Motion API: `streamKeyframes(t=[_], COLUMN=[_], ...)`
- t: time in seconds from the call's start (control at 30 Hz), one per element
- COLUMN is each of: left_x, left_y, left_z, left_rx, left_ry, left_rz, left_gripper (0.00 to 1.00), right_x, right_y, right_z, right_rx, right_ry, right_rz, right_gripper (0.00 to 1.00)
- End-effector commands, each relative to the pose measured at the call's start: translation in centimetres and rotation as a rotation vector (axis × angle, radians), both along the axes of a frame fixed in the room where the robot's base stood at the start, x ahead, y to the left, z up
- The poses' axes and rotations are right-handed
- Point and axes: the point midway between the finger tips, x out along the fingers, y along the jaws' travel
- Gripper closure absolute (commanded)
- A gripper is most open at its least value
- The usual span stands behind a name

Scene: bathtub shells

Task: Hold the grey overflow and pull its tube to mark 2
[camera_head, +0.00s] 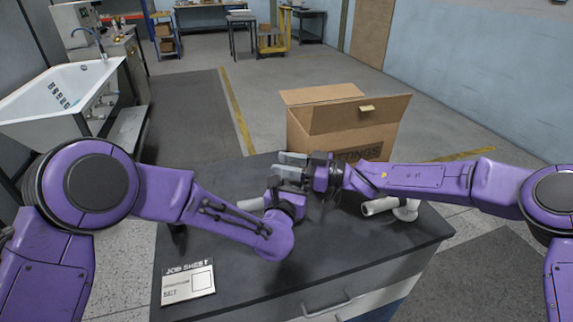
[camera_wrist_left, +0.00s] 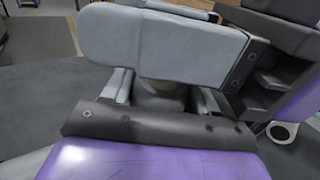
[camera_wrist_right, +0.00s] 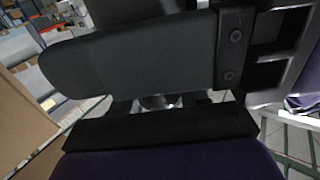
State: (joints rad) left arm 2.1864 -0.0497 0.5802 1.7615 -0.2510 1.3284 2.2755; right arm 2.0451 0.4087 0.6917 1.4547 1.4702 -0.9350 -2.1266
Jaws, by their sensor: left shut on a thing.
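Near the middle of the bench, my left gripper (camera_wrist_left: 150,40) and my right gripper (camera_head: 284,168) are close together, and the right one largely covers the left one in the head view. My left gripper is shut on a grey rounded piece (camera_wrist_left: 162,88), apparently the grey overflow, mostly hidden behind the finger. In the right wrist view, a small shiny rounded piece (camera_wrist_right: 160,101) shows below the near finger of my right gripper. I cannot tell whether those jaws are shut on it. The overflow's tube and its marks cannot be made out.
The dark bench (camera_head: 235,285) carries a job sheet card (camera_head: 188,284) at front left. A pale pipe piece (camera_head: 250,204) lies behind my left forearm. A white fitting (camera_head: 405,211) lies under my right arm. An open cardboard box (camera_head: 345,125) stands at the back. A white bathtub (camera_head: 65,95) is far left.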

Motion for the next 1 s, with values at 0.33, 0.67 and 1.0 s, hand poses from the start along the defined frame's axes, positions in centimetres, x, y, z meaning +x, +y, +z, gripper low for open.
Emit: streamKeyframes(t=[0.33, 0.67, 1.0], left_x=[0.0, 0.0, 0.0], left_y=[0.0, 0.0, 0.0], left_z=[0.0, 0.0, 0.0], left_rx=[0.001, 0.0, 0.0], left_ry=[0.0, 0.001, 0.001], left_rz=[0.0, 0.001, 0.0], left_gripper=[0.77, 0.77, 0.77], right_x=[0.1, 0.1, 0.1], right_y=[-0.1, -0.1, -0.1], right_z=[2.9, 4.1, 4.1], right_rx=[0.003, 0.001, 0.0], right_ry=[-0.002, -0.001, -0.001], right_rz=[-0.002, -0.002, -0.002], right_gripper=[1.0, 1.0, 0.35])
